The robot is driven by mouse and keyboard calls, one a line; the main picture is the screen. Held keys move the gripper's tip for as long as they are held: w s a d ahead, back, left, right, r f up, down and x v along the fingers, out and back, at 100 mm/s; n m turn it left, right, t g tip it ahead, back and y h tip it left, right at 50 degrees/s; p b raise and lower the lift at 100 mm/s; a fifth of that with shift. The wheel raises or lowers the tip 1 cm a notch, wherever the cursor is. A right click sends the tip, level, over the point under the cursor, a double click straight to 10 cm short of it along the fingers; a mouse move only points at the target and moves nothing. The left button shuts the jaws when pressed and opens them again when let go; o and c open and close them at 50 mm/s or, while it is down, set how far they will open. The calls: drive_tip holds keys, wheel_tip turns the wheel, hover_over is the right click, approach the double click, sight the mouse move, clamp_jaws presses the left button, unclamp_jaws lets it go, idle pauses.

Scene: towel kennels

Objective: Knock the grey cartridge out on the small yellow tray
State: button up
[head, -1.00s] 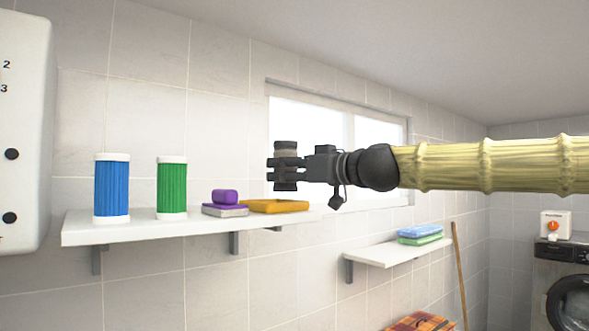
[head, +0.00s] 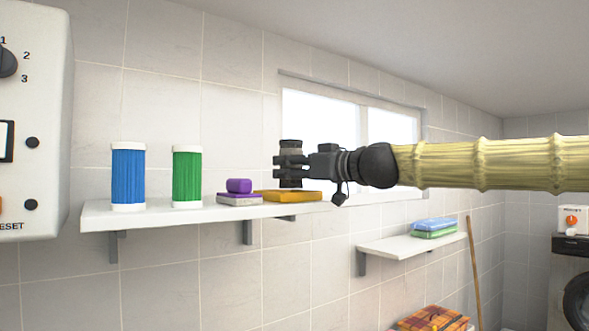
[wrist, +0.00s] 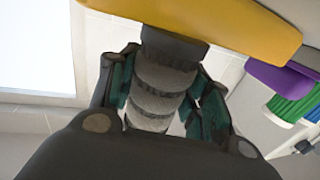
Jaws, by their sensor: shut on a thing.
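My gripper (head: 290,168) is shut on the grey cartridge (head: 290,146), a short ribbed cylinder with dark ends, held upright. In the wrist view the grey cartridge (wrist: 158,98) sits between the finger pads. The small yellow tray (head: 300,196) lies at the right end of the upper wall shelf. In the head view the cartridge's lower end is right at the tray's upper edge. In the wrist view its dark end overlaps the side of the yellow tray (wrist: 235,22). I cannot tell whether they touch.
On the white shelf (head: 100,216) stand a blue cartridge (head: 128,178), a green cartridge (head: 187,178) and a purple block (head: 239,186) on a grey-topped purple piece. A control box (head: 40,180) is at left. A lower shelf (head: 400,247) holds folded towels.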

idle(0.3)
drive_tip(key=shift+f+b, duration=1.15)
drive_tip(key=shift+b, duration=0.05)
drive_tip(key=shift+r+p, duration=0.75)
drive_tip(key=shift+r, duration=0.55)
drive_tip(key=shift+f, duration=0.2)
drive_tip(key=shift+f+b, duration=1.15)
drive_tip(key=shift+b, duration=0.15)
drive_tip(key=shift+r+p, duration=0.75)
drive_tip(key=shift+r, duration=0.6)
drive_tip(key=shift+f, duration=0.1)
